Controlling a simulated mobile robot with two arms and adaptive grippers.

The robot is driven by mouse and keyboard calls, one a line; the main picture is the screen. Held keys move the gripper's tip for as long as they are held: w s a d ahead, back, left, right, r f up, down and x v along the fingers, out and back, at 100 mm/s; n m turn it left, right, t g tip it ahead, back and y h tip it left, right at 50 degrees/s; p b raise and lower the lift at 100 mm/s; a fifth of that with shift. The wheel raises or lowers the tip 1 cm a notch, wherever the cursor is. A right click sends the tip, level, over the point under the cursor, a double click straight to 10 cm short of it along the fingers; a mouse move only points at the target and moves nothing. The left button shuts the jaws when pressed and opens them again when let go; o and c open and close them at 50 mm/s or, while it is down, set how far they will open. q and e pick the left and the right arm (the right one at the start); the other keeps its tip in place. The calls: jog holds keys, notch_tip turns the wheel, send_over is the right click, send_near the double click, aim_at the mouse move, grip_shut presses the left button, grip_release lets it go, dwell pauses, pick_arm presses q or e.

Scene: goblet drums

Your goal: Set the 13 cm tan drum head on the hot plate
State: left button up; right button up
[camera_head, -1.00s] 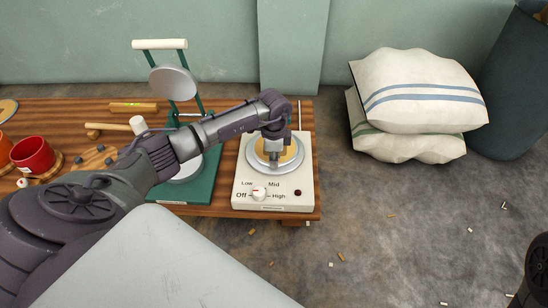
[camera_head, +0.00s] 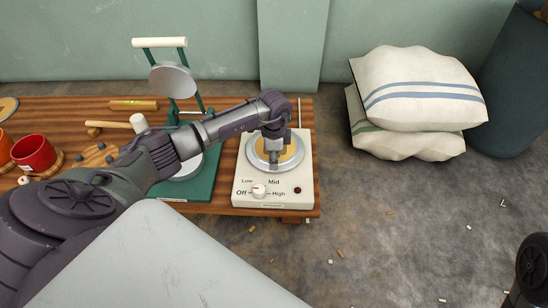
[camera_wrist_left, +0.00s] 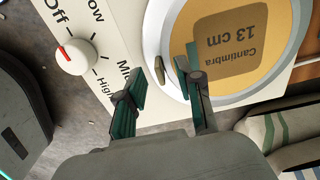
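The tan drum head (camera_wrist_left: 235,40), labelled "Cantimbra 13 cm", lies flat on the silver disc of the hot plate (camera_head: 244,190). In the head view the drum head (camera_head: 291,151) shows as a tan round partly hidden by my left gripper (camera_head: 273,154). In the wrist view my left gripper (camera_wrist_left: 164,84) has its two green-padded fingers apart, near the drum head's rim. A small olive tab (camera_wrist_left: 160,70) at the rim shows between them with gaps on both sides. My right gripper is out of view.
Left of the hot plate stands a green press (camera_head: 205,186) with an upright silver disc. A mallet (camera_head: 138,123), red cup (camera_head: 33,153) and wooden pieces lie further left. Striped sacks (camera_head: 415,88) are on the floor to the right. The hot plate knob (camera_head: 259,191) points toward Off.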

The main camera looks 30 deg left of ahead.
pick_arm(q)
notch_tip(320, 180, up, 12)
dwell(0.6)
dwell(0.4)
